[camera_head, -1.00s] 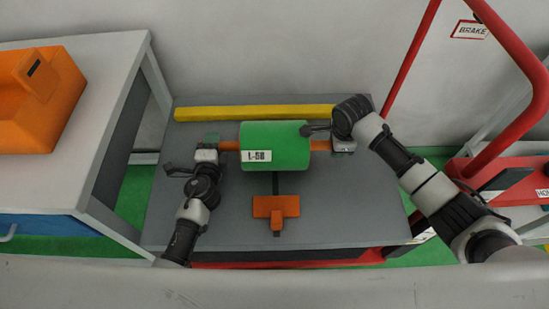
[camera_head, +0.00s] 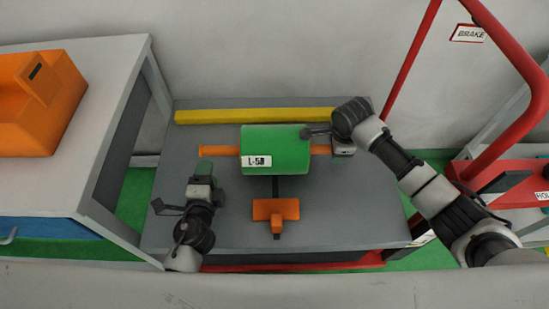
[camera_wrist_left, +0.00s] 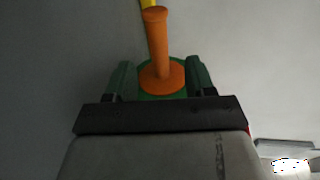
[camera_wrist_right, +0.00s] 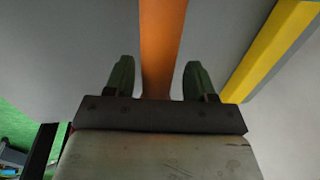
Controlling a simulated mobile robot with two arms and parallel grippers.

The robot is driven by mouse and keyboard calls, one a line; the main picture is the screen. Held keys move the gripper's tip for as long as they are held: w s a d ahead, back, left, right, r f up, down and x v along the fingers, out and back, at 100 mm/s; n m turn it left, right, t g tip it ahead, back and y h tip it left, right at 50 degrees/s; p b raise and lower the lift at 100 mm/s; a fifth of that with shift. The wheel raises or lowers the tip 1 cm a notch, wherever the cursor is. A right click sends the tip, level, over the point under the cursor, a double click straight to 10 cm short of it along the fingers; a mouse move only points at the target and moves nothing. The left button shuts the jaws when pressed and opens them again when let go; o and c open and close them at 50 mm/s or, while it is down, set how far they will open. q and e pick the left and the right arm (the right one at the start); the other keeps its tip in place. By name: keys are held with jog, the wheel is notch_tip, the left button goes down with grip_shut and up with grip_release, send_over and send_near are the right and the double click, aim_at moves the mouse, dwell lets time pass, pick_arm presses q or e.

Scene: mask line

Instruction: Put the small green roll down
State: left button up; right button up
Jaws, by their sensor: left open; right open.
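The green roll (camera_head: 290,146), labelled L-5B, rests on the grey table top (camera_head: 340,210) with an orange core sticking out at both ends. My left gripper (camera_head: 203,168) is open and empty, in front of the left core end (camera_head: 212,151) and apart from it. In the left wrist view that orange core end (camera_wrist_left: 157,45) lies ahead, between the open green fingers (camera_wrist_left: 160,75). My right gripper (camera_head: 318,145) is open at the right core end. In the right wrist view the core (camera_wrist_right: 160,50) runs between its open fingers (camera_wrist_right: 152,78).
A yellow bar (camera_head: 255,115) lies along the table's back edge. An orange stand piece (camera_head: 276,209) is in front of the roll. A side table with an orange box (camera_head: 35,110) stands at left. A red cart frame (camera_head: 520,130) is at right.

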pick_arm(q)
jog(key=shift+s+r, duration=0.1)
jog(key=shift+s, duration=0.85)
pick_arm(e)
jog(key=shift+r, duration=0.2)
notch_tip(320, 180, up, 11)
jog(key=s, duration=0.2)
jog(key=shift+r, duration=0.2)
